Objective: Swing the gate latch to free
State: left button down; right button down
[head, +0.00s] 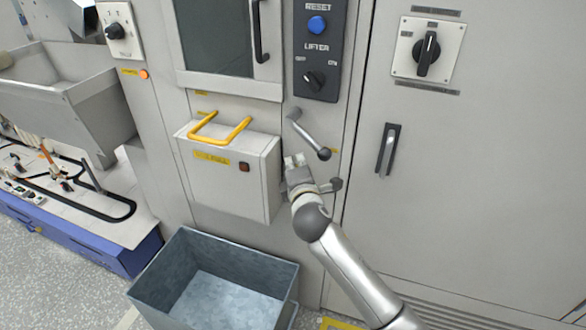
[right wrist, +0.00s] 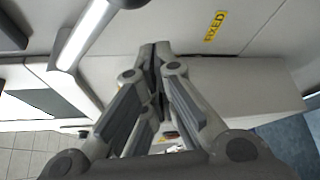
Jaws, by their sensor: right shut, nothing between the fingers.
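The gate latch (head: 309,134) is a grey lever on the machine front. It slants down to the right from its pivot to a dark knob (head: 324,154). A yellow label reading FIXED (right wrist: 215,27) shows in the right wrist view, where a pale bar that looks like the latch (right wrist: 88,33) runs at upper left. My right gripper (head: 294,160) is shut and empty, just below and left of the latch knob, beside the box with the yellow handle. I see a gap between its fingers (right wrist: 154,60) and the bar. My left gripper is out of view.
A box with a yellow handle (head: 218,134) juts out left of my right gripper. Below it stands an open grey-blue bin (head: 285,277). A control panel (head: 318,60) with a blue reset button is above the latch. A door handle (head: 387,150) is to the right.

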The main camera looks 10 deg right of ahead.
jog(key=d, duration=0.1)
jog(key=s+d+r, duration=0.1)
jog(key=shift+s+d, duration=0.15)
jog(key=shift+d, duration=0.15)
jog(key=shift+p, duration=0.3)
jog(key=s+d+r+n+g+p, duration=0.1)
jog(key=p, duration=0.6)
jog(key=shift+d+r+n+p, duration=0.2)
jog(key=shift+n+p, duration=0.1)
jog(key=shift+n, duration=0.1)
jog(key=shift+f, duration=0.1)
